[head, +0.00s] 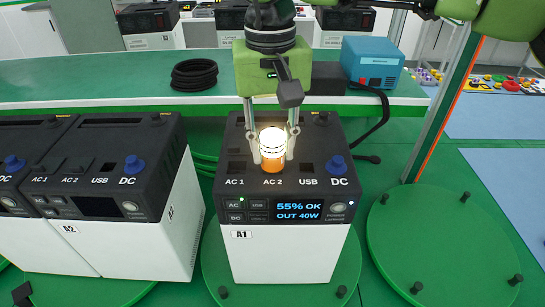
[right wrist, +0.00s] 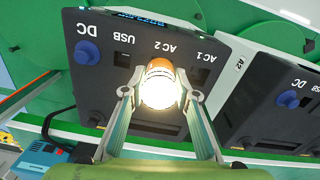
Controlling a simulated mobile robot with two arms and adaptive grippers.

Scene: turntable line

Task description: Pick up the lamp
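The lamp (head: 273,144) is lit, with a white glowing top and an orange base. It stands upright at the AC 2 outlet on top of the black and white power unit A1 (head: 285,255). My right gripper (head: 272,146) points down from above, with one finger on each side of the lamp. In the right wrist view the lamp (right wrist: 160,87) sits between the fingertips (right wrist: 160,93), with what looks like a narrow gap on each side. The lamp's foot meets the unit's top. My left gripper is not in view.
Unit A1's display (head: 298,210) reads 55% OK, OUT 40W. A blue DC knob (head: 337,165) stands right of the lamp. Unit A2 (head: 130,240) is close on the left. Behind are a coiled black cable (head: 194,74) and a blue box (head: 372,63). An empty green turntable (head: 440,245) is at right.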

